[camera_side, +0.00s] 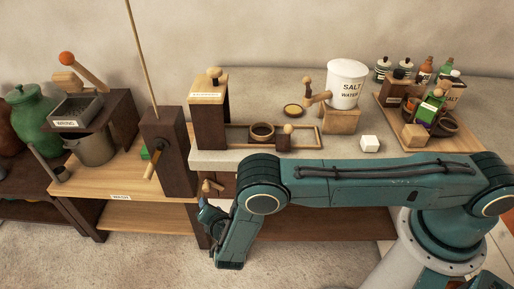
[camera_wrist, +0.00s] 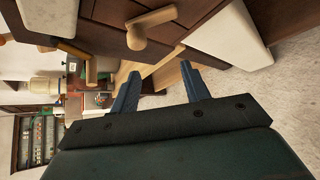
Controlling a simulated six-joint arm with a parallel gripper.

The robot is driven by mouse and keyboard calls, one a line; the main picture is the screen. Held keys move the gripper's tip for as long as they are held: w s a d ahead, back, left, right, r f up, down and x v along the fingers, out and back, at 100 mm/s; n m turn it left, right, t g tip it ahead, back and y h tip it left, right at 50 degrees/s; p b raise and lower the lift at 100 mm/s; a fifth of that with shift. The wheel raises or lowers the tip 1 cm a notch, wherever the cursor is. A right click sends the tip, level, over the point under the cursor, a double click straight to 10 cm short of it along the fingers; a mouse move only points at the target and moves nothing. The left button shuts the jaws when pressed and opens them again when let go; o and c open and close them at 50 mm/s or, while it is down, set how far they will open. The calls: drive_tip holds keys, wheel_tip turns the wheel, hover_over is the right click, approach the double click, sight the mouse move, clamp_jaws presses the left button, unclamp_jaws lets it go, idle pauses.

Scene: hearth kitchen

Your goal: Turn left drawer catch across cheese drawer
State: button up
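A pale wooden catch (camera_side: 211,187) sticks out from the dark drawer front (camera_side: 229,184) under the counter's left end. In the wrist view, a wooden catch (camera_wrist: 150,24) with a rounded knob lies ahead of the fingers, against dark wood. My gripper (camera_side: 207,211) is just below the catch in the side view. In the wrist view, my gripper (camera_wrist: 158,82) has its two blue fingers spread, with nothing between them. The catch appears apart from the fingers. My arm hides most of the drawer front, and I cannot read a cheese label.
A dark post (camera_side: 171,150) with a wooden crank stands close left of the catch. The stone counter (camera_side: 215,157) overhangs the drawer. A second wooden handle (camera_wrist: 84,58) shows left in the wrist view. Open floor (camera_side: 150,255) lies in front.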

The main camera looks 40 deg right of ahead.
wheel_tip(320, 180, up, 7)
drive_tip(key=w+g, duration=0.3)
drive_tip(key=g, duration=0.1)
wheel_tip(320, 180, up, 8)
drive_tip(key=n+g+y, duration=0.1)
drive_tip(key=n+g, duration=0.3)
hover_over(206, 187)
drive_tip(key=s+a, duration=0.3)
drive_tip(key=s, duration=0.2)
drive_tip(key=shift+w+a+r, duration=0.2)
drive_tip(key=shift+w, duration=0.05)
drive_tip(key=shift+f, duration=0.1)
drive_tip(key=shift+x, duration=6.85)
drive_tip(key=shift+c, duration=0.3)
drive_tip(key=c, duration=0.9)
